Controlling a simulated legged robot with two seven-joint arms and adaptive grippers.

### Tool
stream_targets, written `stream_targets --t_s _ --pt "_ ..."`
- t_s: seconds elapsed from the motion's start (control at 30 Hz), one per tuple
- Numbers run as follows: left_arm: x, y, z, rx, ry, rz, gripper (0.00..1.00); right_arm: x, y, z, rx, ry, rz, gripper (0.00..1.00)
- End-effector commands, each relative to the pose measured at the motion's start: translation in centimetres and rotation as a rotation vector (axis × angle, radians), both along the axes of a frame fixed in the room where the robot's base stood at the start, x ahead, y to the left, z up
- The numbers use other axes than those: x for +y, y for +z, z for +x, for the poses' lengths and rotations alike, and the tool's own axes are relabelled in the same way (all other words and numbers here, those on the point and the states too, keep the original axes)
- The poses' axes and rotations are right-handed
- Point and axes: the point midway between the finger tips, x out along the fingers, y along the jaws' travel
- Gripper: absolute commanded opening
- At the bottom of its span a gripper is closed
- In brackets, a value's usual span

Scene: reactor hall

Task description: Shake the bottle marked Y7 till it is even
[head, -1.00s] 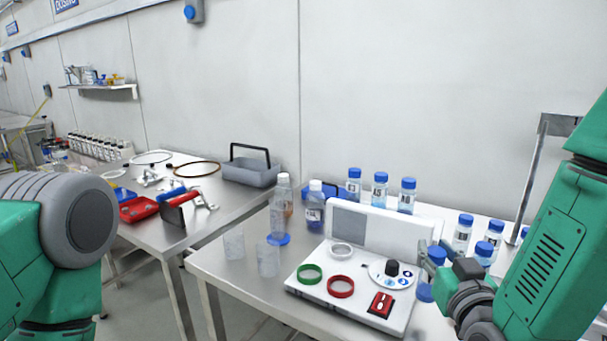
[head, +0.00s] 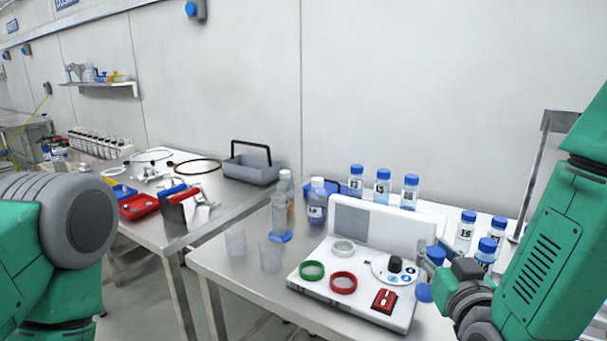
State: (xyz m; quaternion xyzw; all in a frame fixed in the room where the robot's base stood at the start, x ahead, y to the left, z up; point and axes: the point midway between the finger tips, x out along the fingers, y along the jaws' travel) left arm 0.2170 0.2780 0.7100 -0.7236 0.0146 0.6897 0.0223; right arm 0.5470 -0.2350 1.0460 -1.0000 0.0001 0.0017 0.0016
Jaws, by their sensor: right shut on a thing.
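My right gripper (head: 434,264) is at the right edge of the white device and is shut on a small blue-capped bottle (head: 425,292). The bottle is mostly hidden by the fingers, and I cannot read its label. Other blue-capped bottles with dark marks stand behind the device (head: 382,188) and to the right of the gripper (head: 465,232); their marks are too small to read surely. My left arm is at the left edge, and its gripper is out of view.
The white device (head: 400,315) has a green ring (head: 312,270), a red ring (head: 344,282) and a dial (head: 395,264). Clear beakers (head: 270,255) and two larger bottles (head: 316,205) stand left of it. A metal stand (head: 528,185) rises at the right.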

Motion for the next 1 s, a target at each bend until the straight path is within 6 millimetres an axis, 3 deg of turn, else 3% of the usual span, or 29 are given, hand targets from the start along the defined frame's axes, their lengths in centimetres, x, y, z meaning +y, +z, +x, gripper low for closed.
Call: stream_targets --t_s 0.07,0.47,0.57,0.87,1.0 --pt "0.0 -0.3 0.0 0.0 0.0 0.0 0.4 0.1 -0.3 0.0 -0.002 0.001 -0.001 0.0" --pt "0.0 3.7 0.1 -0.001 0.001 0.001 0.4 -0.4 4.5 0.0 -0.002 0.0 0.003 0.0" --pt "0.0 3.3 0.1 -0.001 0.001 0.0 0.4 -0.3 4.1 0.0 -0.001 0.0 0.003 0.0" --pt "0.0 -0.3 0.0 0.0 0.0 0.0 0.4 -0.1 -0.1 0.0 -0.002 0.001 0.001 0.0" --pt "0.0 -0.3 0.0 0.0 0.0 0.0 0.4 -0.1 -0.2 0.0 -0.003 0.001 0.001 0.0"
